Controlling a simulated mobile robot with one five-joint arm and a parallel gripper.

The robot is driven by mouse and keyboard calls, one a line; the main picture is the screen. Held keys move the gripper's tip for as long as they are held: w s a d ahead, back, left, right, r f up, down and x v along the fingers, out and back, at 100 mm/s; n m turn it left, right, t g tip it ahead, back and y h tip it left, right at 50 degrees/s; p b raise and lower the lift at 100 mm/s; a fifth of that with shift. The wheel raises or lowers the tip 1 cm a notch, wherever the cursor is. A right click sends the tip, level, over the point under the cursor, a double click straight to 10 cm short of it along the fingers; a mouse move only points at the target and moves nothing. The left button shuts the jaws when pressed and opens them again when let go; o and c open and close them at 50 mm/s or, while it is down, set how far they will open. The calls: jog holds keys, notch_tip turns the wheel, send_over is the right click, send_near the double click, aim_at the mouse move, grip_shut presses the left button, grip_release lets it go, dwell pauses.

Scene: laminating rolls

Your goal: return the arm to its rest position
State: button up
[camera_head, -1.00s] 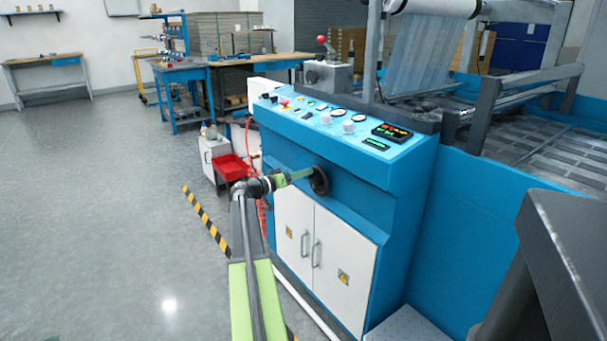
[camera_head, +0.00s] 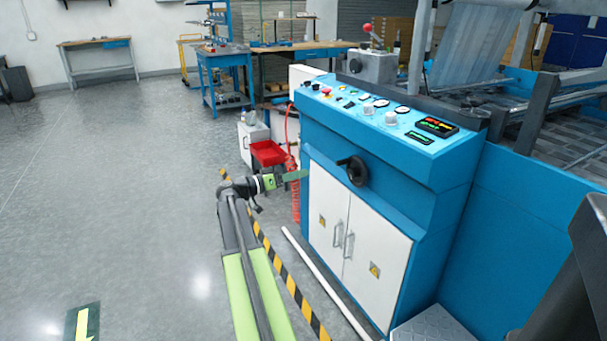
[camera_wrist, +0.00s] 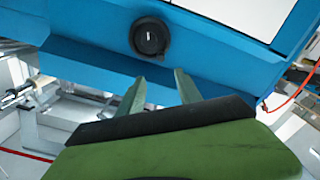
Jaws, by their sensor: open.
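My gripper (camera_head: 295,175) is at the end of my outstretched green and grey arm, left of the blue machine (camera_head: 390,150). In the wrist view my gripper (camera_wrist: 158,84) shows two green fingers apart with nothing between them. A black handwheel (camera_head: 353,170) is on the machine's front, to the right of my gripper and apart from it. In the wrist view a round black knob, apparently the same handwheel (camera_wrist: 150,37), lies beyond the fingertips.
The machine has a control panel (camera_head: 385,112) and white cabinet doors (camera_head: 345,235). A red bin (camera_head: 268,153) and red coiled hose (camera_head: 294,200) are near my gripper. A yellow-black floor stripe (camera_head: 290,285) and white pipe (camera_head: 325,280) run alongside. Open floor lies left.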

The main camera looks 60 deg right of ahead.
jog(key=shift+w, duration=0.1)
dwell(0.3)
jog(key=w+a+f+n+t+h, duration=0.1)
jog(key=w+a+n+t, duration=0.15)
jog(key=w+a, duration=0.55)
jog(key=w+a+f+n+t, duration=0.1)
jog(key=w+a+f+t, duration=0.15)
jog(key=w+a, duration=0.55)
jog(key=w+a+f+n+t+y, duration=0.1)
jog(key=w+a+f+t, duration=0.15)
jog(key=a, duration=0.35)
jog(key=w+a+f+n+t+y, duration=0.1)
jog(key=a+f+y, duration=0.15)
jog(key=a, duration=0.45)
jog(key=s+a+f+n+y, duration=0.2)
jog(key=a+f+n+y, duration=0.25)
jog(key=a, duration=0.85)
jog(key=s+a+f+n+t+y, duration=0.1)
jog(key=s+a+f+n+y, duration=0.4)
jog(key=a, duration=0.7)
jog(key=a+f+n+y, duration=0.3)
jog(key=a+f, duration=0.3)
jog(key=a, duration=0.7)
notch_tip(320, 180, up, 35)
jog(key=p, duration=3.5)
jog(key=shift+d+n, duration=0.25)
jog(key=shift+n, duration=0.05)
